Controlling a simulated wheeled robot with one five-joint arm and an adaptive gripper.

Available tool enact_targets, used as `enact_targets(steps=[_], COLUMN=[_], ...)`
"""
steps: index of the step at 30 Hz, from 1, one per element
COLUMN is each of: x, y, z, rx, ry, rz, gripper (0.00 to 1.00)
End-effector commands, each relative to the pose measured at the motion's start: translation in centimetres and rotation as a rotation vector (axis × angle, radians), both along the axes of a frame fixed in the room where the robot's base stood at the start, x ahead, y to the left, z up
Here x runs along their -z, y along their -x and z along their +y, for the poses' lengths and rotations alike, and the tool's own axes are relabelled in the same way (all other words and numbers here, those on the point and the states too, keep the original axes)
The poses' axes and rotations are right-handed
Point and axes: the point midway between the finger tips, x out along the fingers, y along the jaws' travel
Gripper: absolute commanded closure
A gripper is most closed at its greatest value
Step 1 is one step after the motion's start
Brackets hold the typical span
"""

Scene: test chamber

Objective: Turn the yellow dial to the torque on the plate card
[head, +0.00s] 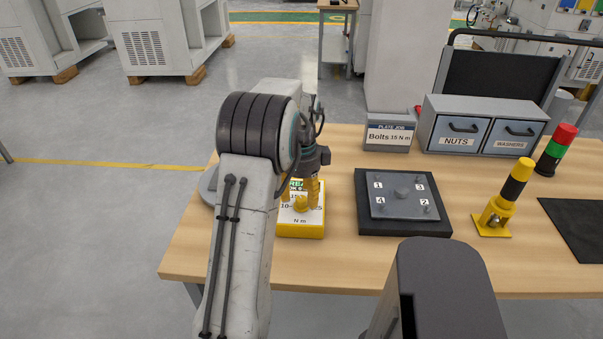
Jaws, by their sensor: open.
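The yellow dial (301,204) sits on a yellow box (301,230) with a white face near the front left of the table. Its face shows "N m" and part of a number scale. My arm hides the left side of the box and much of the scale, so I cannot read the dial's setting. My gripper (303,192) is open, pointing down at the dial, with its yellow fingers close around it. I cannot tell whether they touch it. The plate card (390,136) at the back reads "PLATE JOB, Bolts 15 N m".
A yellow-black post (510,193), a drawer unit (487,112) marked NUTS and WASHERS and a red-green lamp (556,150) stand further right. Bare wood lies between box and plate.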

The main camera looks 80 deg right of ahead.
Motion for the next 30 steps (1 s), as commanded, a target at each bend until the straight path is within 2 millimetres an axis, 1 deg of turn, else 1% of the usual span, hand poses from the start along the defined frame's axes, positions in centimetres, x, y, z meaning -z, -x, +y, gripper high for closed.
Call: enact_targets(steps=[1,9,15,18,22,30], x=[-0.9,-5.6,-8.2,-9.1,-9.8,-10.1], y=[0.0,0.0,0.0,0.0,0.0,0.0], z=[-0.1,-0.1,-0.1,-0.1,0.0,0.0], rx=[0.0,0.0,0.0,0.0,0.0,0.0], ry=[0.006,0.006,0.004,0.002,0.001,-0.001], rz=[0.0,0.0,0.001,0.0,0.0,0.0], gripper=[0.47,0.47,0.47,0.47,0.47,0.47])
